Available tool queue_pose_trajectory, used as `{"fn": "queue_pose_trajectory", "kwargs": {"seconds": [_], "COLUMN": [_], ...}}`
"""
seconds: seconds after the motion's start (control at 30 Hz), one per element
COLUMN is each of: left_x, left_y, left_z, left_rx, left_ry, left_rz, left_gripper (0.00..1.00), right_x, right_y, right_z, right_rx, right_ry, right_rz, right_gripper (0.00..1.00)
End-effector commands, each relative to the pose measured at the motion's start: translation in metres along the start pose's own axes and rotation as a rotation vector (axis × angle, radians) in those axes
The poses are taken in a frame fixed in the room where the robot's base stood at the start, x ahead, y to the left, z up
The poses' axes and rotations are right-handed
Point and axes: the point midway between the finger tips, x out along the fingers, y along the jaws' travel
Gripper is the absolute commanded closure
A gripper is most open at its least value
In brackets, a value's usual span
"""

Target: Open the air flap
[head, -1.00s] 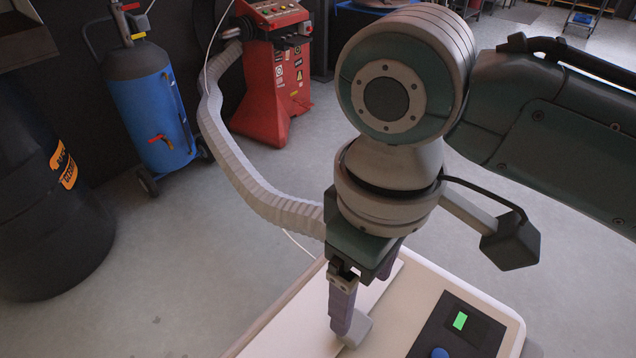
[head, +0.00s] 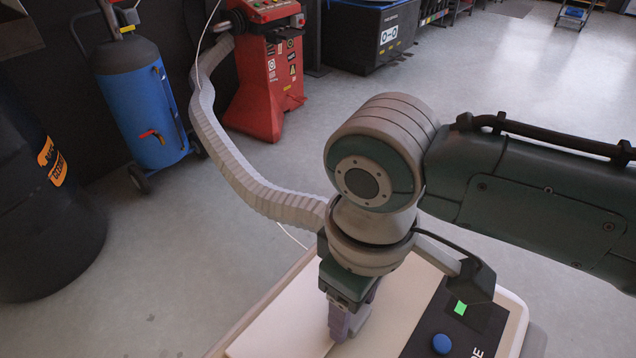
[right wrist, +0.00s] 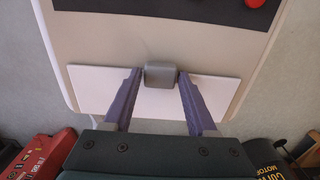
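The air flap (right wrist: 100,88) is a flat white panel set in the top of a pale machine. It lies level with the surface around it and looks shut. A small grey handle (right wrist: 160,75) sits at the flap's edge. My right gripper (right wrist: 160,73) points down at the handle, with one purple finger on each side of it. The fingers are spread, with only a thin gap to the handle on each side; contact is hard to judge. In the head view the right gripper (head: 345,330) mostly covers the handle. My left gripper is out of view.
The machine top carries a dark control panel with a blue button (head: 441,343) and a green light (head: 460,308). A ribbed grey hose (head: 250,190) runs to a red machine (head: 268,85). A blue cylinder cart (head: 145,105) and a black barrel (head: 45,215) stand at left.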

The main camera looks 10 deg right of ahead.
Motion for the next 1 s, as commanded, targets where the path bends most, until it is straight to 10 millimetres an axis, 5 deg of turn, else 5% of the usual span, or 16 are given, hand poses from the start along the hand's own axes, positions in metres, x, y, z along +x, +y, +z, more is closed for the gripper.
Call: {"fn": "queue_pose_trajectory", "kwargs": {"seconds": [0.5,1.0], "left_x": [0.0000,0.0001], "left_y": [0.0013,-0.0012], "left_z": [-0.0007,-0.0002], "left_rx": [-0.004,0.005], "left_ry": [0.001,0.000], "left_rz": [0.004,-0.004], "left_gripper": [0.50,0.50], "right_x": [-0.0002,-0.0003], "right_y": [0.0003,0.0004], "right_z": [0.0000,-0.0001], "right_rx": [0.000,0.001], "right_ry": [0.000,0.000], "right_rz": [0.001,0.001], "right_gripper": [1.00,1.00]}}
